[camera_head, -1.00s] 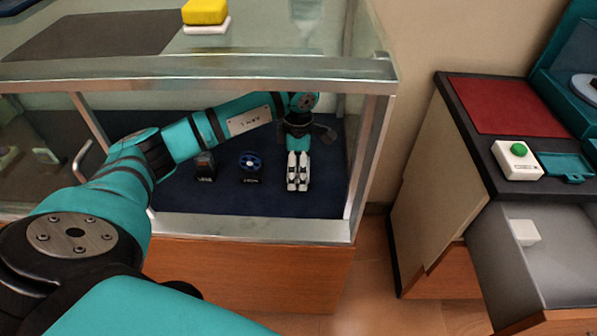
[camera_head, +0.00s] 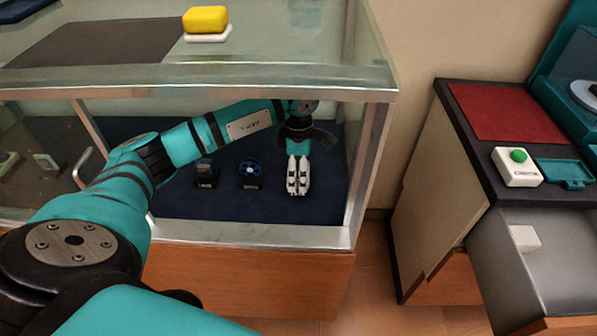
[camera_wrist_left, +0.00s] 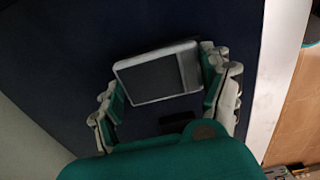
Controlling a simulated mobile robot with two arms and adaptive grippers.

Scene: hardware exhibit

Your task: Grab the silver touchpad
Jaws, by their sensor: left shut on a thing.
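The silver touchpad (camera_wrist_left: 158,77), a flat rectangular device with a dark grey face and a silver strip at one end, shows in the left wrist view between the fingers of my left gripper (camera_wrist_left: 163,86). The fingers are shut on its two ends. In the head view my left gripper (camera_head: 298,175) points down inside the glass case, over the right part of its dark blue floor. The touchpad cannot be made out there behind the fingers. My right gripper is not in view.
The glass case (camera_head: 230,232) has metal edges around my left arm. A blue fan-like exhibit (camera_head: 250,172) and a small dark exhibit (camera_head: 206,174) stand left of the gripper. A yellow block (camera_head: 205,19) lies on top. A cabinet with an open drawer (camera_head: 545,262) stands at right.

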